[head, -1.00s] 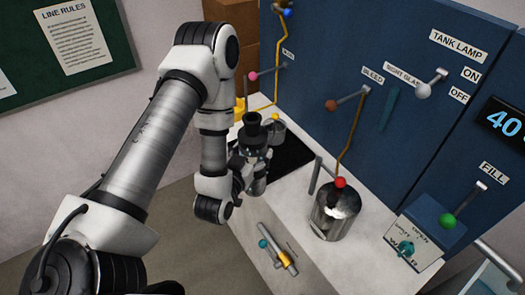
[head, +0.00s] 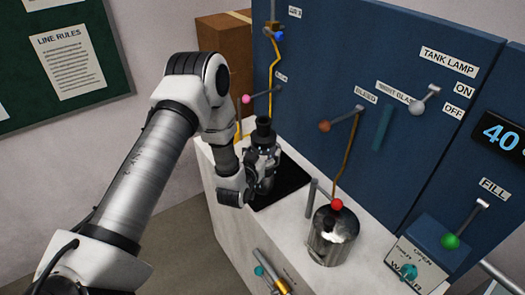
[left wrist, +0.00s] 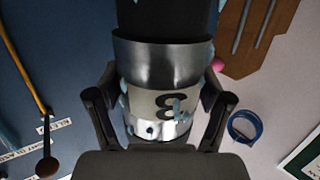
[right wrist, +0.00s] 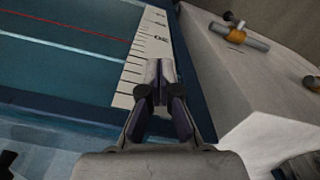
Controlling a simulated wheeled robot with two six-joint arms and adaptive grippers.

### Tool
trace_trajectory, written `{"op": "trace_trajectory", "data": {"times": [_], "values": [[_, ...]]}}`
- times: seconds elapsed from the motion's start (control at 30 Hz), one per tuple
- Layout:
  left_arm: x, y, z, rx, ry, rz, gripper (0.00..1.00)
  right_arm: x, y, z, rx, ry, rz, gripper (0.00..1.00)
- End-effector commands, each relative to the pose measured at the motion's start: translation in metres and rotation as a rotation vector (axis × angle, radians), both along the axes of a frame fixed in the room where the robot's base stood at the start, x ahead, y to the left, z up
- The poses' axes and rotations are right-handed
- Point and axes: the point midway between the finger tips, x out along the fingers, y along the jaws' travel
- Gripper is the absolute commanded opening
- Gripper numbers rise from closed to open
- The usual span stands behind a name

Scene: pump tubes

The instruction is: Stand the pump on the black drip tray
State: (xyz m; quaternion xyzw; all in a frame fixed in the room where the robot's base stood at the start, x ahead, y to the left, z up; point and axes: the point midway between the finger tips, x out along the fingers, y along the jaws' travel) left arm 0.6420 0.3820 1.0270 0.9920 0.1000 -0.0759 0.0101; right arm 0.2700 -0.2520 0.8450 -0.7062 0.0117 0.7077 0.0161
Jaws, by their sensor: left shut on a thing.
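The pump (head: 264,131) is a metal cylinder with a black top. My left gripper (head: 262,170) is shut around its body and holds it about upright at the left part of the black drip tray (head: 291,183). In the left wrist view the pump (left wrist: 163,62) fills the middle, with a pale label bearing a dark figure, between the two fingers of the gripper (left wrist: 160,118). The pump's foot is hidden, so I cannot tell whether it touches the tray. My right gripper (right wrist: 160,95) shows only in the right wrist view, shut and empty.
A steel pot with a red knob (head: 333,232) stands right of the tray. Behind is a blue panel (head: 330,70) with levers. A valve box (head: 425,252) stands at the right. A grey and yellow fitting (head: 272,275) lies at the counter's front.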

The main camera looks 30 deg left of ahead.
Motion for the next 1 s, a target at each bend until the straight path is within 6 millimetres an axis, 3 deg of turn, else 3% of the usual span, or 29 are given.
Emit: {"op": "trace_trajectory", "data": {"times": [0.23, 0.27, 0.3, 0.33, 0.73, 0.87, 1.0], "values": [[0.002, 0.000, -0.001, 0.003, -0.013, 0.000, 0.09, 0.000, 0.000, -0.003, 0.000, 0.000, 0.000, 0.00], [0.000, 0.000, -0.006, 0.000, -0.001, 0.000, 0.82, 0.000, 0.000, -0.004, 0.000, 0.000, 0.000, 0.00], [0.000, 0.000, -0.006, 0.000, -0.001, 0.000, 0.96, 0.000, 0.000, -0.004, 0.000, 0.000, 0.000, 0.00], [0.000, 0.000, -0.006, 0.000, -0.001, 0.000, 1.00, 0.000, 0.000, -0.004, 0.000, 0.000, 0.000, 0.00], [-0.004, -0.001, -0.004, 0.000, 0.000, 0.000, 1.00, 0.000, 0.000, -0.002, 0.000, 0.000, 0.000, 0.00], [-0.024, -0.005, 0.000, 0.000, 0.002, 0.000, 1.00, 0.000, 0.000, 0.006, 0.000, 0.000, 0.000, 0.00], [-0.060, -0.012, 0.005, -0.001, 0.005, 0.001, 1.00, 0.000, 0.000, 0.014, 0.000, 0.000, 0.000, 0.00]]}}
